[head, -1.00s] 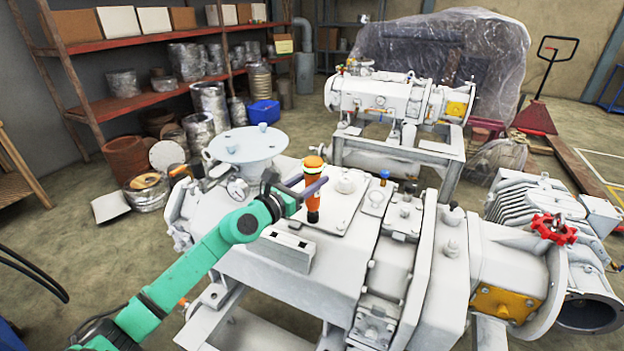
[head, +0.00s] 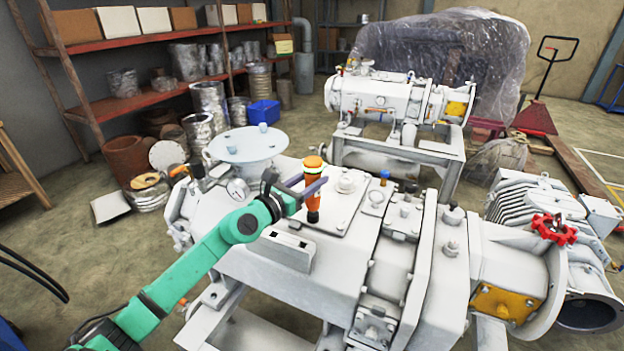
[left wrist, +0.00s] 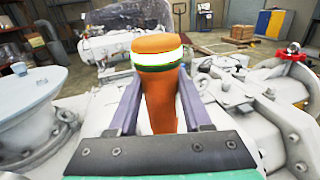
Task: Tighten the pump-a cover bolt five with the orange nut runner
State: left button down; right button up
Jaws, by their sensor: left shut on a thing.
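The orange nut runner (head: 313,190) stands upright over the flat cover plate on top of the near white pump (head: 345,225). It has an orange top and a light and green band. My left gripper (head: 315,186) is shut on it, with purple fingers on both sides of its body. In the left wrist view the nut runner (left wrist: 158,85) sits between the two fingers (left wrist: 158,108). Its lower end meets or hovers just over the cover; I cannot tell which. Bolt five is not clearly visible at its tip. My right gripper is not in view.
A red handwheel (head: 553,228) is at the right. A second pump (head: 390,98) stands behind.

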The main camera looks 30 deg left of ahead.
aim_at(306, 166)
pick_arm(q)
jog(key=shift+f, duration=0.35)
dwell(1.3)
notch_tip(306, 166, up, 5)
jog(key=p, duration=0.5)
jog(key=shift+r, duration=0.2)
jog(key=shift+f, duration=0.1)
dwell(0.4)
